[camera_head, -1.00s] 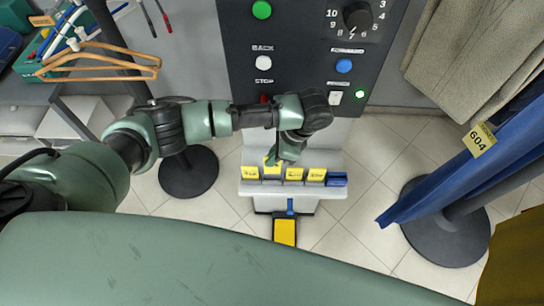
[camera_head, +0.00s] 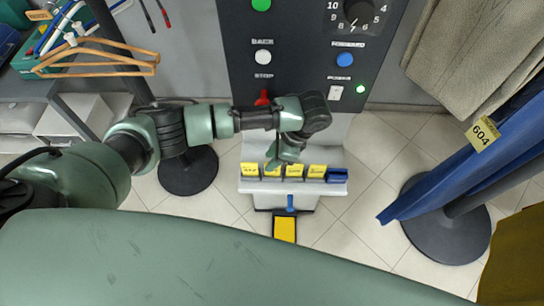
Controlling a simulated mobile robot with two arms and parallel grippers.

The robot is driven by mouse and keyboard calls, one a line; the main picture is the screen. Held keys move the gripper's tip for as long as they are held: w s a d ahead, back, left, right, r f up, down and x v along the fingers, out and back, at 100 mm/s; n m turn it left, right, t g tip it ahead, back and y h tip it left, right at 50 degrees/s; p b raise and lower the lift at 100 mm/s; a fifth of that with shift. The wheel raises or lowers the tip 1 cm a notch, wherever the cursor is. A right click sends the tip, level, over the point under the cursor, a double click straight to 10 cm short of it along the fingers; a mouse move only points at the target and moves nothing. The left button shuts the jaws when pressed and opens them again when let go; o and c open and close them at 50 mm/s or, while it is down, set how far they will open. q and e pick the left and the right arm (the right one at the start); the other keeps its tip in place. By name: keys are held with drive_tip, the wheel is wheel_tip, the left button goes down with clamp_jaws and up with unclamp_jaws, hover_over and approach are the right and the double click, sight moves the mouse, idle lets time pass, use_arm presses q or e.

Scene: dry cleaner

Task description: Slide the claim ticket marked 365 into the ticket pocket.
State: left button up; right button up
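Several yellow tickets (camera_head: 316,171) stand in a row on a light grey ledge (camera_head: 292,187) below the control panel. Their print is too small to read, so I cannot tell which is 365. My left gripper (camera_head: 273,166) reaches down to the row, at the second ticket (camera_head: 270,172) from the left, and partly covers it. Its fingertips are small and dark here, so I cannot tell whether they hold a ticket. A small blue holder (camera_head: 337,175) sits at the right end of the row; I cannot tell whether it is the ticket pocket. My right gripper is out of view.
A dark control panel (camera_head: 301,62) with buttons and a dial rises behind the ledge. A blue garment (camera_head: 470,165) with a yellow 604 ticket (camera_head: 482,134) hangs at right. Wooden hangers (camera_head: 100,60) are at upper left. A yellow pedal (camera_head: 285,229) lies below the ledge.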

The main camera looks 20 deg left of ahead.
use_arm(q)
drive_tip(key=shift+d+r, duration=0.1)
drive_tip(key=shift+r, duration=0.15)
drive_tip(key=v, duration=0.7)
drive_tip(key=shift+b, duration=0.4)
